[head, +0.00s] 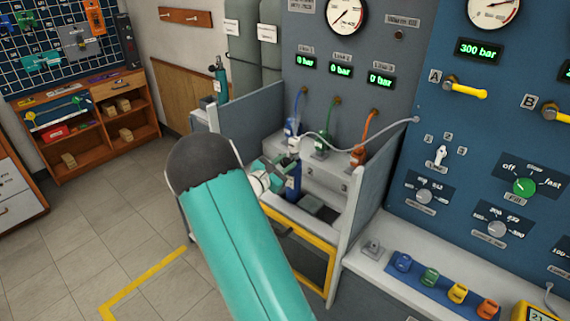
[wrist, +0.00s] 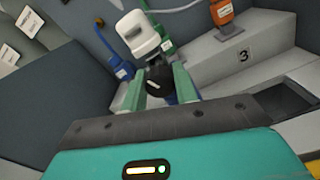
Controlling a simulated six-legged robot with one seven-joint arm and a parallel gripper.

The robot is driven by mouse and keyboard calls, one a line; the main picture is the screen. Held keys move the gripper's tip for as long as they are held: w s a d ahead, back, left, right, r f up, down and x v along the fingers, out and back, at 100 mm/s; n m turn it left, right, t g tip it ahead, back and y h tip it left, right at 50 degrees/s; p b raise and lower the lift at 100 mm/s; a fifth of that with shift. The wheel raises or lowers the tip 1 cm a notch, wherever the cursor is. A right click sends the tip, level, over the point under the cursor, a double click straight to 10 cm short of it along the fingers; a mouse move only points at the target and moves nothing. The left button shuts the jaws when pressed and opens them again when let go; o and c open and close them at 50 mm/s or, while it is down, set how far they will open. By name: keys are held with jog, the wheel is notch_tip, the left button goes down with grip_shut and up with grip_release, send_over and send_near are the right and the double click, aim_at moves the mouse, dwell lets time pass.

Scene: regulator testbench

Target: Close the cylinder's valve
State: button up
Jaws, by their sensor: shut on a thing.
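The blue cylinder (head: 293,187) stands upright in the grey-walled bay, with a white fitting (head: 294,144) at its top. A hose runs from there toward the blue panel. My gripper (head: 280,170) is at the cylinder's top, partly hidden by my own teal arm. In the wrist view, the black valve knob (wrist: 159,80) with a white mark sits between the two green fingers of my gripper (wrist: 158,84), which is shut on it. The white fitting (wrist: 140,34) shows just beyond the knob. Most of the cylinder's body is hidden there.
Blue (head: 291,126), green (head: 320,141) and orange (head: 359,155) connectors hang on hoses at the stepped grey block behind the cylinder. Side walls (head: 353,210) flank the bay. Open floor (head: 150,215) lies to the left. A shelf unit (head: 85,120) stands far left.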

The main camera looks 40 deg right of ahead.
jog(key=shift+m, duration=1.9)
jog(key=o, duration=1)
jog(key=a, duration=0.9)
jog(key=s+a, duration=0.1)
jog(key=a, duration=0.3)
jog(key=shift+s+a, duration=0.1)
jog(key=shift+a, duration=0.3)
